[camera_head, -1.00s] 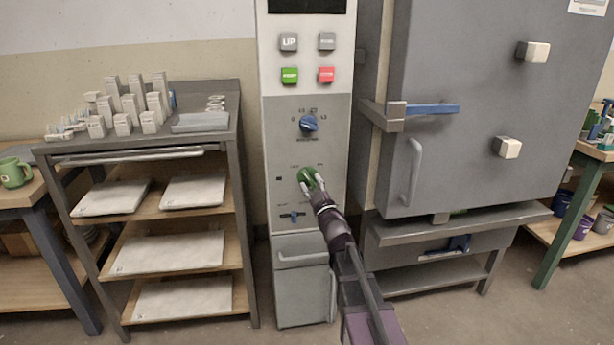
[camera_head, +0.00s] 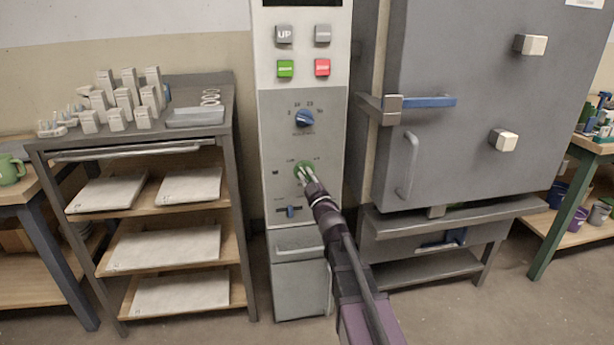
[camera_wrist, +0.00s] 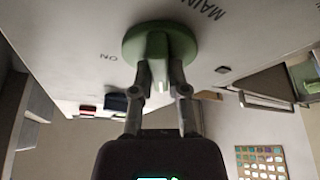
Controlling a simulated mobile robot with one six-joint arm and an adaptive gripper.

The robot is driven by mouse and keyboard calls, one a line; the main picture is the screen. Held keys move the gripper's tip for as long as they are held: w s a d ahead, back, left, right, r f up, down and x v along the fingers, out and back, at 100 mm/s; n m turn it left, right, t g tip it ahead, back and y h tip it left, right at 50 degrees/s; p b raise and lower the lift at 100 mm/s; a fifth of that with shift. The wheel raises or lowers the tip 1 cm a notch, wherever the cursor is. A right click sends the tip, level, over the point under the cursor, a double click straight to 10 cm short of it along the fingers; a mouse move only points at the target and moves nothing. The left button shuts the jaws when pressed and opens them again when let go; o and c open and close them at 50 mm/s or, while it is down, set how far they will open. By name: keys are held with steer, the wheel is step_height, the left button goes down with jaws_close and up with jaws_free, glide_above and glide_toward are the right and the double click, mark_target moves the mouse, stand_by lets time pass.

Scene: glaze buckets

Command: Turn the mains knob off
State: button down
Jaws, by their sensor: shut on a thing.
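The mains knob is a green round knob (camera_head: 303,167) on the lower grey part of the control panel. In the wrist view the knob (camera_wrist: 160,50) shows as a green disc with a raised grip bar, with the lettering "MAIN" and "ON" on the panel around it. My gripper (camera_wrist: 160,88) is shut on the knob's grip bar, one finger on each side. In the head view my gripper (camera_head: 305,178) reaches the panel from below right and covers part of the knob.
A blue dial (camera_head: 304,118) sits above the knob and a blue slider (camera_head: 290,211) below it. Grey, green and red buttons are higher up. The kiln door (camera_head: 470,100) with its blue-handled latch (camera_head: 430,102) stands right; a shelf rack (camera_head: 240,200) stands left.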

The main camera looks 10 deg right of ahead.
steer(key=shift+n, duration=0.4)
steer(key=shift+n+g+y+p, duration=0.6)
steer(key=shift+n+y, duration=0.2)
steer(key=shift+n, duration=0.6)
steer(key=c, duration=0.6)
jaws_free()
steer(key=shift+c, duration=0.2)
